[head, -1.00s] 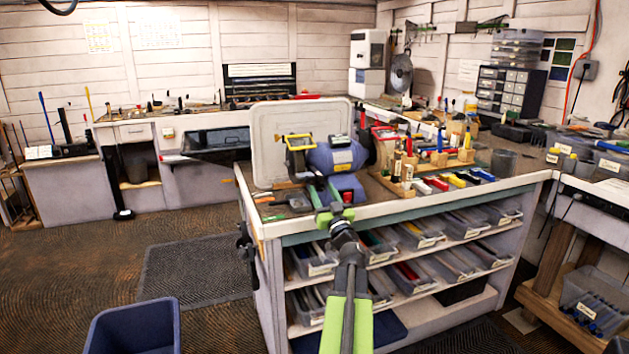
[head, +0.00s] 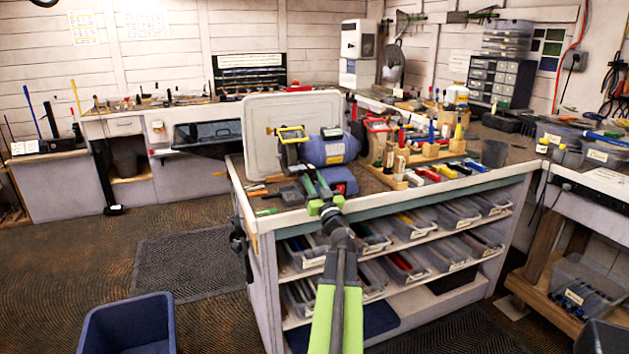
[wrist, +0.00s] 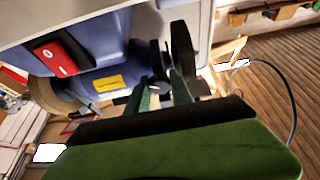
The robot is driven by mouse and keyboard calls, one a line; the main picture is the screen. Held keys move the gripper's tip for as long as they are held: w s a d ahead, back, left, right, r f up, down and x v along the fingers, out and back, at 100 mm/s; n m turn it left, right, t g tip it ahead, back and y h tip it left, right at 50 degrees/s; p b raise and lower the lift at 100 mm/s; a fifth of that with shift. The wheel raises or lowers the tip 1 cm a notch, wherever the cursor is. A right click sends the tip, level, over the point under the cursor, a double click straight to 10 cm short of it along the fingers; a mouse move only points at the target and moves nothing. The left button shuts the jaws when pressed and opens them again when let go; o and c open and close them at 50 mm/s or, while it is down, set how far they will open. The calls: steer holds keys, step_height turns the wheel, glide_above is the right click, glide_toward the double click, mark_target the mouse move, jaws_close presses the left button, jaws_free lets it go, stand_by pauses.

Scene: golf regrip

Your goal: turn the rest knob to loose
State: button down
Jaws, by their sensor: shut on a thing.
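The blue bench grinder (head: 328,150) stands on the workbench, with a yellow-framed guard over the wheel at its left end. My gripper (head: 312,184) reaches in at the front of the grinder, below that wheel. In the wrist view my two green fingers (wrist: 162,86) are close together beside the dark wheel (wrist: 184,52). They are shut on a small dark part at the tool rest, which looks like the rest knob; it is mostly hidden between the fingers. I cannot make out the knob's turn position. The grinder's red switch (wrist: 58,55) shows at upper left in the wrist view.
A pale upright panel (head: 262,130) stands behind the grinder. A wooden rack (head: 440,152) with several tools is to its right. Clear bins (head: 395,268) fill the shelves below the bench (head: 420,195). A blue tub (head: 128,325) stands on the floor at front left.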

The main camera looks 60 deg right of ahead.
steer(key=shift+n+t+y, duration=0.3)
steer(key=shift+n+y, duration=0.2)
steer(key=shift+n, duration=0.7)
steer(key=c, duration=1.2)
jaws_free()
steer(key=shift+o, duration=0.2)
steer(key=shift+s+a, duration=0.1)
